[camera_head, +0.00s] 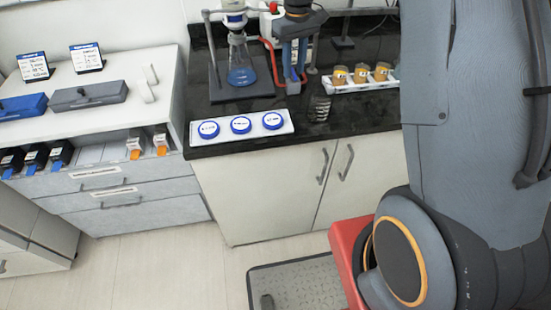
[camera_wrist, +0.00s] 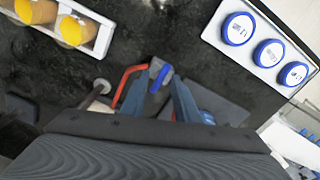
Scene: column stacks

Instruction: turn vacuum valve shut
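The vacuum valve appears as a small grey body with a blue handle (camera_wrist: 161,79) in the wrist view, joined to a red tube (camera_wrist: 124,82). In the head view, a bit of blue (camera_head: 303,77) shows low by my gripper, and the red tube (camera_head: 266,45) runs beside it. My gripper (camera_wrist: 158,90) points down over the valve. Its two blue-grey fingers are spread, with the handle between them and dark counter visible in the gap. I cannot tell whether either finger touches the handle. In the head view my gripper (camera_head: 295,70) largely hides the valve.
A flask of blue liquid (camera_head: 242,76) stands on a dark stand base left of my gripper. A white tray with blue-lidded jars (camera_head: 241,124) lies at the counter's front. A rack of amber-filled jars (camera_head: 360,73) and a clear coiled item (camera_head: 319,108) are to the right.

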